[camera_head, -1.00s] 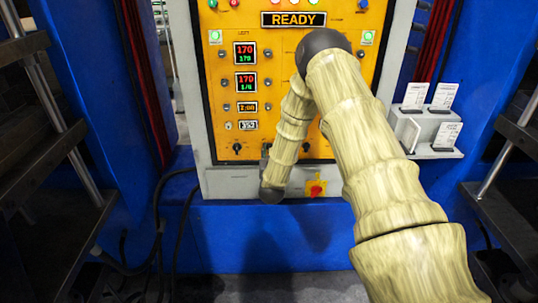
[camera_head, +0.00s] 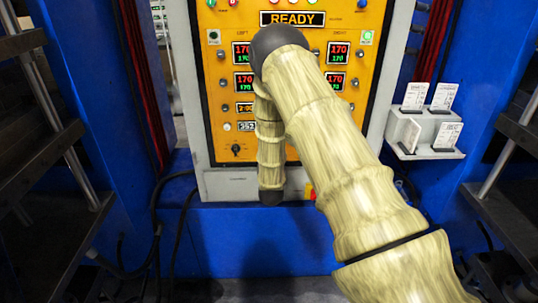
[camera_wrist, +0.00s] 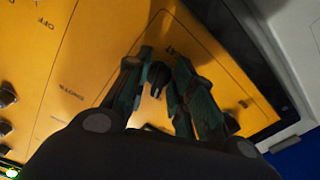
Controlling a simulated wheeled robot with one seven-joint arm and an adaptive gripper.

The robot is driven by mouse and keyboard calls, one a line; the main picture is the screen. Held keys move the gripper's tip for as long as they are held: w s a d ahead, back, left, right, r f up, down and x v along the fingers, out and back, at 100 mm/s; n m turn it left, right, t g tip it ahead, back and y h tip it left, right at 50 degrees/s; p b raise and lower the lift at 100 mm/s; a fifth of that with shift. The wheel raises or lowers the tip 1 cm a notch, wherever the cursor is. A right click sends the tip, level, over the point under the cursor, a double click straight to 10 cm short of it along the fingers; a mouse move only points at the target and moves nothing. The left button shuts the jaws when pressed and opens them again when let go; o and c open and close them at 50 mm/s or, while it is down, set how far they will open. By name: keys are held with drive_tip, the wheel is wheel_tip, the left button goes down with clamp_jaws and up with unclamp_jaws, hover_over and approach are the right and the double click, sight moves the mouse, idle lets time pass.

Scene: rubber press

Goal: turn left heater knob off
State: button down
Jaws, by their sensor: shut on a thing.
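In the wrist view, a dark knob (camera_wrist: 157,77) sits on the yellow panel between the two fingers of my gripper (camera_wrist: 158,66). The fingers are shut on it. In the head view, my arm covers my gripper and this knob. The yellow control panel (camera_head: 222,75) faces me, with a READY sign (camera_head: 292,18). The upper left lamp (camera_head: 214,37) is dark, while the upper right lamp (camera_head: 367,37) is lit green.
Another dark knob (camera_head: 236,149) shows left of my arm. A red knob (camera_head: 309,192) is partly covered low on the panel. A white card holder (camera_head: 424,130) stands at the right. Dark racks flank the blue press, and cables hang at the left.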

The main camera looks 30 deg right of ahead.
drive_tip(key=shift+f, duration=0.1)
drive_tip(key=c, duration=1.5)
unclamp_jaws()
drive_tip(key=shift+c, duration=0.2)
drive_tip(key=shift+s, duration=0.1)
drive_tip(key=v, duration=1.2)
